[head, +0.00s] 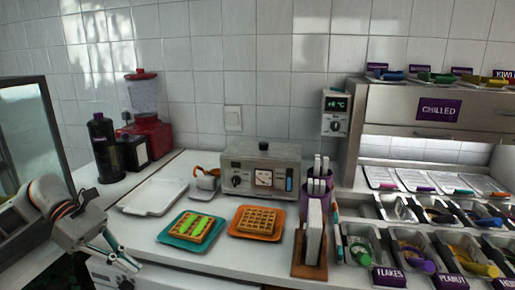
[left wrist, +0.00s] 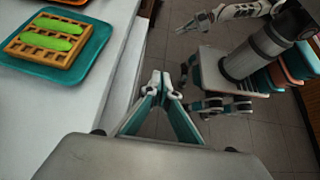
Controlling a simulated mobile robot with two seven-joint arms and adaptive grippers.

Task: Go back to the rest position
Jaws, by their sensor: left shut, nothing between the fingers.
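My left gripper (head: 122,262) is at the lower left of the head view, over the front edge of the counter. Its fingers are together and hold nothing. In the left wrist view the closed fingertips (left wrist: 161,86) are over the floor, just off the counter edge. The nearest food is a waffle with green slices (head: 192,227) on a teal tray (head: 170,240), to the right of the gripper and apart from it. The same waffle shows in the left wrist view (left wrist: 35,47).
An orange tray (head: 235,232) holds a plain waffle (head: 257,220). A white tray (head: 153,197), a waffle machine (head: 262,168) and a red blender (head: 147,130) stand behind. Topping tubs (head: 410,250) line the right. Parts of my own body show over the floor in the left wrist view.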

